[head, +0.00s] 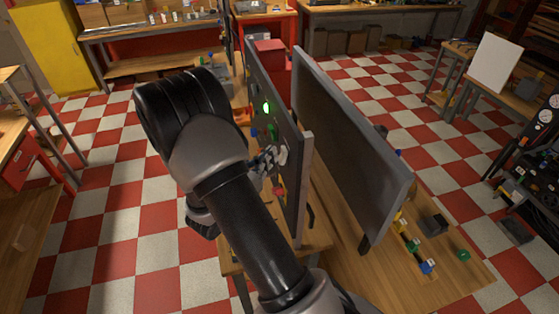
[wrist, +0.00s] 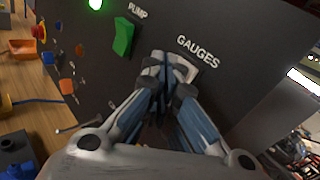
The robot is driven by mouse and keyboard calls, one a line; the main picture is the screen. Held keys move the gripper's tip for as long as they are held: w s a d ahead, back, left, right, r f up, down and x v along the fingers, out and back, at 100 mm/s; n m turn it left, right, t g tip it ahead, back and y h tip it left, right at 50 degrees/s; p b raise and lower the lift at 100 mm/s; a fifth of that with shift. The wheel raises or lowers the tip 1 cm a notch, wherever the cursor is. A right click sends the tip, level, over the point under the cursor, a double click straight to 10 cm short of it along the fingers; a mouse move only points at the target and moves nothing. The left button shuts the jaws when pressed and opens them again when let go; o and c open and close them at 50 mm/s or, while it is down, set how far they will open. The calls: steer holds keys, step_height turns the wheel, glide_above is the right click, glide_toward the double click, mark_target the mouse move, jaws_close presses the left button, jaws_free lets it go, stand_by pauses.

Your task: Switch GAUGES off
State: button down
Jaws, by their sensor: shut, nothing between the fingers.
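The GAUGES label (wrist: 198,51) is printed in white on a dark upright panel (wrist: 240,30) in the wrist view. Just below it is a pale switch plate (wrist: 186,68), partly hidden behind my fingers. My gripper (wrist: 164,62) is shut and empty, its fingertips over the left part of this plate. I cannot tell whether they touch it or which way its rocker is tilted. In the head view my gripper (head: 268,161) is close against the panel's face (head: 290,150), which is seen at a steep angle.
A green PUMP rocker (wrist: 124,37) is to the left of my fingers, with a lit green lamp (head: 266,107) above. Small coloured knobs line the panel's left side. A large dark screen (head: 350,135) stands behind the panel. A wooden bench (wrist: 30,120) holds small parts at left.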

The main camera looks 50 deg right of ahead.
steer(key=shift+s+d+f, duration=0.2)
steer(key=shift+d, duration=0.15)
stand_by(0.7)
steer(key=shift+s+d+f+b, duration=0.15)
steer(key=shift+s+f+b, duration=0.15)
steer(key=shift+s+b, duration=0.05)
stand_by(0.9)
steer(key=shift+w+a+r+p, duration=0.3)
steer(key=shift+w+a+r, duration=0.25)
steer(key=shift+w+a+r+p, duration=0.25)
steer(key=shift+w+a+r, duration=0.15)
steer(key=shift+a, duration=0.25)
steer(key=shift+w+a+r+p, duration=0.25)
steer(key=shift+w+a+r, duration=0.15)
steer(key=shift+a, duration=0.3)
steer(key=shift+w+a+r+p, duration=0.3)
steer(key=shift+w+a, duration=0.15)
steer(key=shift+a, duration=0.2)
